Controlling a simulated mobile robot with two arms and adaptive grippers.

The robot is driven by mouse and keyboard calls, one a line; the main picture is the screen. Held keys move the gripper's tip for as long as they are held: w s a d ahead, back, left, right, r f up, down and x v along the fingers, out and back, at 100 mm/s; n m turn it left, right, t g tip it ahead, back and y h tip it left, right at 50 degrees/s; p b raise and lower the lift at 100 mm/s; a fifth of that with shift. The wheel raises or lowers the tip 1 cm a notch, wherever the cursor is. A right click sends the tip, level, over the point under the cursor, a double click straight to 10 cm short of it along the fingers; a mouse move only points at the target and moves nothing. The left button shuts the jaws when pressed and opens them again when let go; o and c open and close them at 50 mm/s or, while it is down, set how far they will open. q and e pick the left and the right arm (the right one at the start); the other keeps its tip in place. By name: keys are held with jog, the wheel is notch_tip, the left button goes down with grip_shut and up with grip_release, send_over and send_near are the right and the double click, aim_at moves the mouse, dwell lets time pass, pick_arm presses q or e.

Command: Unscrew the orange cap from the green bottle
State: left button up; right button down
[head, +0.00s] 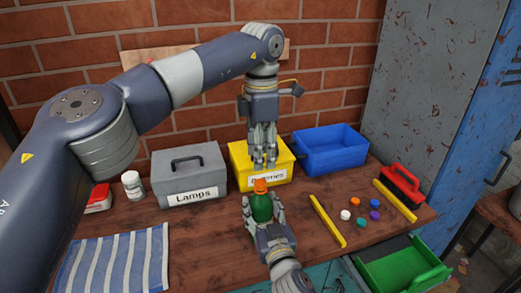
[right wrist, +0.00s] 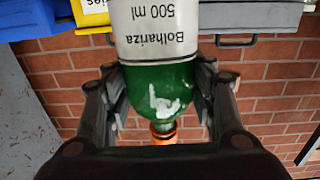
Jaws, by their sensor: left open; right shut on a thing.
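The green bottle (head: 262,209) stands upright at the table's front middle, with the orange cap (head: 260,186) on its top. My right gripper (head: 263,203) is shut on the bottle's body from the front. In the right wrist view the bottle (right wrist: 160,85) appears upside down between the fingers, with a white label, and the cap (right wrist: 163,133) shows at its lower end. My left gripper (head: 264,167) is open, pointing down above the cap. Its fingertips look a little above the cap and apart from it.
Behind stand a grey "Lamps" box (head: 187,160), a yellow box (head: 238,168) and a blue bin (head: 330,150). Right are yellow bars (head: 327,222), several coloured caps (head: 361,222) and a red-handled brush (head: 403,184).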

aim_at(261, 182)
pick_arm(q)
jog(key=m, duration=1.7)
jog(key=shift+a+f, duration=0.1)
jog(key=shift+f, duration=3.9)
grip_shut()
